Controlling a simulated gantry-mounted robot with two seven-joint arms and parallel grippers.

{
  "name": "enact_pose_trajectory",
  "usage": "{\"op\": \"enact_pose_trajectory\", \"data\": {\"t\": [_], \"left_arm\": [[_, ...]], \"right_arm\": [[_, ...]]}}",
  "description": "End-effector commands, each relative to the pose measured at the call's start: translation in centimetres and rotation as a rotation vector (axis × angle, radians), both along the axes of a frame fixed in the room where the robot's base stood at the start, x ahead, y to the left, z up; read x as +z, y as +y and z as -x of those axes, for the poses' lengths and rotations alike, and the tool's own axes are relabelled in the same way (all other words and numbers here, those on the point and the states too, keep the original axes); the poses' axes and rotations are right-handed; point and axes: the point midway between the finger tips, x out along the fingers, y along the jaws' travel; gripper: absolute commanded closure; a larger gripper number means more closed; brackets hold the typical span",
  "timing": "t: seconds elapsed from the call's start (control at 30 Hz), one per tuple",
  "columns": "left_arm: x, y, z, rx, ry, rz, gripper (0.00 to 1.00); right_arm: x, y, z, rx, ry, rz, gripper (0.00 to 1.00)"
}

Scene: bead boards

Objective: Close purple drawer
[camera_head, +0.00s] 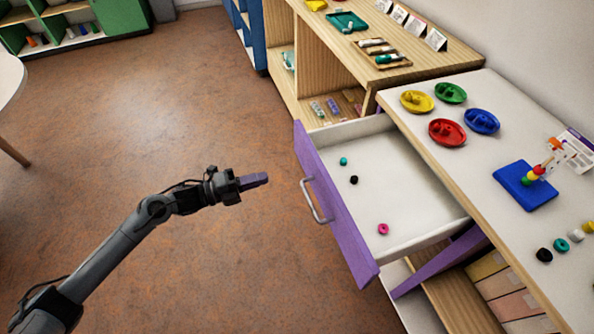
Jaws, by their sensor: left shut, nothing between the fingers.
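The purple drawer (340,213) stands pulled out from the white-topped cabinet, its purple front facing left. A metal handle (313,202) is on that front. Inside the drawer lie a teal bead (343,161), a black bead (354,180) and a pink bead (383,229). My left gripper (266,179) is shut and empty, to the left of the drawer front and apart from it. Its purple-grey fingertips point right, toward the drawer front near the handle. My right gripper is not in view.
The white top (472,151) holds red (447,132), blue (481,121), green and yellow dishes, a blue bead board (526,186) and loose beads. A second purple panel (440,262) shows below the drawer. A wooden shelf stands behind. The brown floor (150,110) to the left is clear.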

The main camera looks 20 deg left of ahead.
Motion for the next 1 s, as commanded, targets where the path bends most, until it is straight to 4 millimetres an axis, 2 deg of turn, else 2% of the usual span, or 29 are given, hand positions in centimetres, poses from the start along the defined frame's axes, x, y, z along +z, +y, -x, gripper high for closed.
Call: {"op": "enact_pose_trajectory", "data": {"t": [0.3, 0.5, 0.7, 1.0], "left_arm": [[-0.2, -4.4, -4.2, 0.0, -0.001, 0.004, 1.0], [-0.3, -6.6, -6.3, 0.0, -0.001, 0.004, 1.0], [-0.2, -7.8, -7.5, 0.001, 0.001, 0.002, 1.0], [-0.1, -8.2, -7.8, 0.001, 0.001, 0.001, 1.0]], "right_arm": [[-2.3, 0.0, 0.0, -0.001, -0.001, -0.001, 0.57], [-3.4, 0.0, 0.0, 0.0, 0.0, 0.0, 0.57], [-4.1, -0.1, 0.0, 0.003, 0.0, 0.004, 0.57], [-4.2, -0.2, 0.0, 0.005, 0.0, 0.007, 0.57]]}}
